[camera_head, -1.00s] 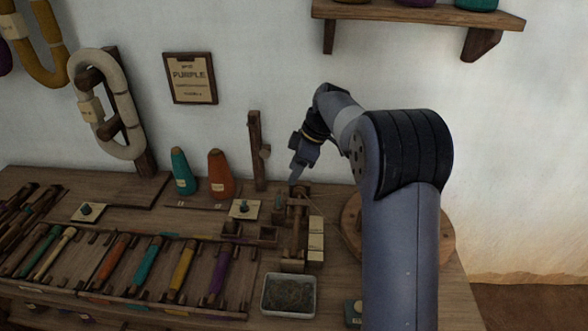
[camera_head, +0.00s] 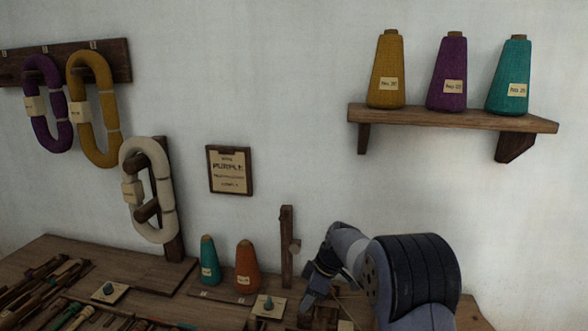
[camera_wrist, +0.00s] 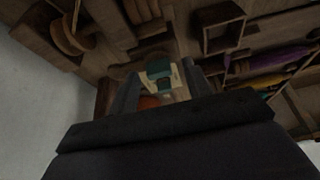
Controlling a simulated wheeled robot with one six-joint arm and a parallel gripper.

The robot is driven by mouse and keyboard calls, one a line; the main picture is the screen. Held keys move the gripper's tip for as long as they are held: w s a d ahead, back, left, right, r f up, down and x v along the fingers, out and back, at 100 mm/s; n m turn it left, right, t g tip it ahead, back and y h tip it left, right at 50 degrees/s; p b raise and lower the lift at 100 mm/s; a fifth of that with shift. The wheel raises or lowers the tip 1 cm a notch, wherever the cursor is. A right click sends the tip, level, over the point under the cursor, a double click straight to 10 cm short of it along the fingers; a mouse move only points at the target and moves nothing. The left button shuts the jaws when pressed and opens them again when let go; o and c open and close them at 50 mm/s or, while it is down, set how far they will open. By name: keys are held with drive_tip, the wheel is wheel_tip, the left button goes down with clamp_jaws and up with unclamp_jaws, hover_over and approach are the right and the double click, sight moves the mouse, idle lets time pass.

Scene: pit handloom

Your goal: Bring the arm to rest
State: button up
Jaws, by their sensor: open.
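My gripper (camera_head: 306,303) is low over the back right of the workbench, just right of an upright wooden post (camera_head: 287,245). My arm reaches it from the lower right and is bent at the elbow. In the wrist view my gripper (camera_wrist: 160,85) has its two fingers apart. A small teal piece with a cream plate (camera_wrist: 160,72) shows between or beyond the fingers. I cannot tell how far it is from them, but nothing is gripped. The wrist housing hides the lower part of that view.
A teal cone (camera_head: 209,260) and an orange cone (camera_head: 247,267) stand left of the post. A shelf (camera_head: 450,118) with yellow, purple and teal cones is on the wall above. A cream skein (camera_head: 148,190) hangs at left.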

idle(0.4)
